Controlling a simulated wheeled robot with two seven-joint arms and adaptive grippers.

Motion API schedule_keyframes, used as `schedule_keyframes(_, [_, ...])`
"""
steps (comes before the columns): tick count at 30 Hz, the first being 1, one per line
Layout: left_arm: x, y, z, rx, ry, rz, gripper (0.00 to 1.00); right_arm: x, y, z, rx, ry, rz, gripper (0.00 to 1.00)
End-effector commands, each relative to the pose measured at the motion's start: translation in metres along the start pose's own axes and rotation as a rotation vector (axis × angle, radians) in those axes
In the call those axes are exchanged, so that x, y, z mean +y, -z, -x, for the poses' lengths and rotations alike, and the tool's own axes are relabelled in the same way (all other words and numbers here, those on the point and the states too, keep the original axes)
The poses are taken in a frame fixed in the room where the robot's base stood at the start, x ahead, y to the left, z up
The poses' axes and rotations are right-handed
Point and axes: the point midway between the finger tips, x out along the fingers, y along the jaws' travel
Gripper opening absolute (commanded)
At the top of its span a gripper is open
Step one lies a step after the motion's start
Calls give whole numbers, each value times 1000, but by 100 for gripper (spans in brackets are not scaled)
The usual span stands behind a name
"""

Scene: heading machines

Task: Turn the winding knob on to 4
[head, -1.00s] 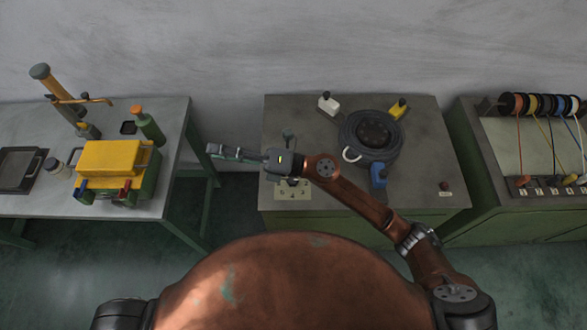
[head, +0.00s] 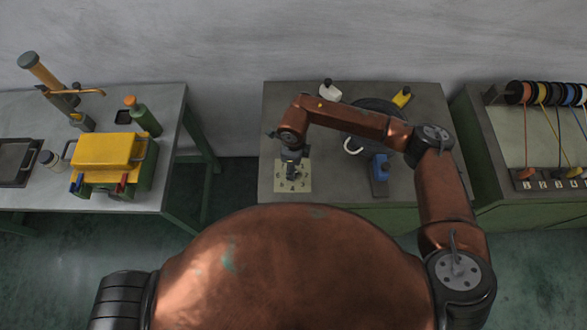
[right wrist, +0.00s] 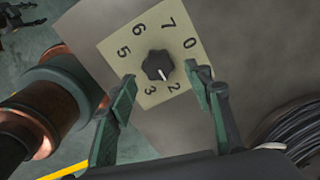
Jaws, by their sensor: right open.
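The winding knob (right wrist: 157,66) is black and lobed, at the centre of a cream dial plate (right wrist: 110,32) in the right wrist view. A small light mark shows on the knob's lower right side, towards the 2. The numerals 0, 2, 3, 5, 6 and 7 can be read; the places of 1 and 4 are hidden by my fingers. My right gripper (right wrist: 161,78) is open, its green fingertips on either side of the knob, apart from it. In the head view this gripper (head: 291,168) points down over the dial plate (head: 302,180).
On the same bench are a dark round coil (head: 375,108) behind my arm, a blue block (head: 380,170), a white bottle-like piece (head: 329,91) and a yellow piece (head: 401,97). A left table holds a yellow-topped machine (head: 105,150). Wire spools (head: 545,93) stand right.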

Motion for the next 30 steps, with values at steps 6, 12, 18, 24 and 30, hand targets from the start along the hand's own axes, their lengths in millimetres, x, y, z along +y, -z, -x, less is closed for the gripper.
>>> schedule_keyframes(6, [0,2,4,2,0,0,39,2,-1,-25,-2,-3,1,47])
schedule_keyframes(12, [0,5,4,7,0,-1,39,1,-1,-31,-3,-1,1,47])
schedule_keyframes(18, [0,8,4,11,0,-1,39,1,-1,-31,-3,-2,1,44])
schedule_keyframes(24, [0,8,4,11,0,-1,39,1,-1,-30,-3,-2,1,30])
schedule_keyframes(30, [0,8,4,11,0,-1,39,1,-1,-30,-3,-2,1,16])
